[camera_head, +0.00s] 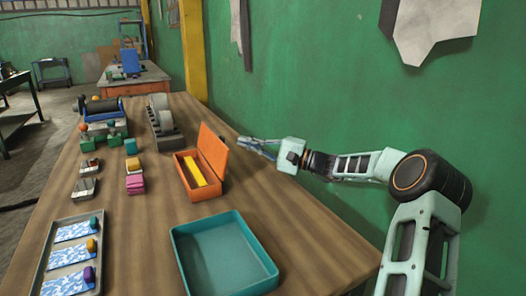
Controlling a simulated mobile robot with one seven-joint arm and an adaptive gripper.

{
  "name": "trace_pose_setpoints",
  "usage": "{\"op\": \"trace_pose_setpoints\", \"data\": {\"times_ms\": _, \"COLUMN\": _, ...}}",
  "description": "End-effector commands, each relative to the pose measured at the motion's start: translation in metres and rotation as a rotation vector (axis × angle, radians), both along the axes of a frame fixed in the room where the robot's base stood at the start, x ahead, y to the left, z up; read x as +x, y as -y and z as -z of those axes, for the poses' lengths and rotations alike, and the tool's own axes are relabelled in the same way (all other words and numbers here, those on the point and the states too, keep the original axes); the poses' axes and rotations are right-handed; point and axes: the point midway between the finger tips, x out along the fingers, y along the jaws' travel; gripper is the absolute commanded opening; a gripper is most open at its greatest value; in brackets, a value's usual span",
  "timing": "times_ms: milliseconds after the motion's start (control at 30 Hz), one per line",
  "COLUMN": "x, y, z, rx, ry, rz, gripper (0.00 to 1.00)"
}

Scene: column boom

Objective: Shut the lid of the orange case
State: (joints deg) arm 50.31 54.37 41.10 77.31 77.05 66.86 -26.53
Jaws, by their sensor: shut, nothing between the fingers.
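The orange case (189,186) stands on the wooden table with a yellow bar (194,171) inside. Its lid (212,150) is raised at the case's right side, leaning slightly back from upright. My gripper (245,140) is to the right of and behind the lid, above the table's right edge by the green wall. It is shut and empty. I see a small gap in the picture between the fingertips and the lid; how far apart they are in depth I cannot tell.
A teal tray (226,257) lies empty in front of the case. A grey tray (43,268) with cards and small blocks is at the left. Stacked blocks (135,177) and machines (160,124) stand left and behind. The green wall (335,85) bounds the right.

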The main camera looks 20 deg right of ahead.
Motion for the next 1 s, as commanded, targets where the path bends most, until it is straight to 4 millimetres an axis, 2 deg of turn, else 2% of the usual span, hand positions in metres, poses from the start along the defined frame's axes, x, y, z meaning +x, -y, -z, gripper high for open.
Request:
{"op": "trace_pose_setpoints", "data": {"times_ms": 100, "x": -0.005, "y": -0.018, "z": -0.002, "rx": -0.002, "ry": 0.000, "rz": -0.001, "gripper": 0.00}}
{"op": "trace_pose_setpoints", "data": {"times_ms": 300, "x": -0.008, "y": -0.034, "z": -0.007, "rx": -0.001, "ry": -0.001, "rz": 0.001, "gripper": 0.00}}
{"op": "trace_pose_setpoints", "data": {"times_ms": 1000, "x": -0.009, "y": -0.039, "z": -0.012, "rx": -0.054, "ry": 0.010, "rz": 0.000, "gripper": 0.00}}
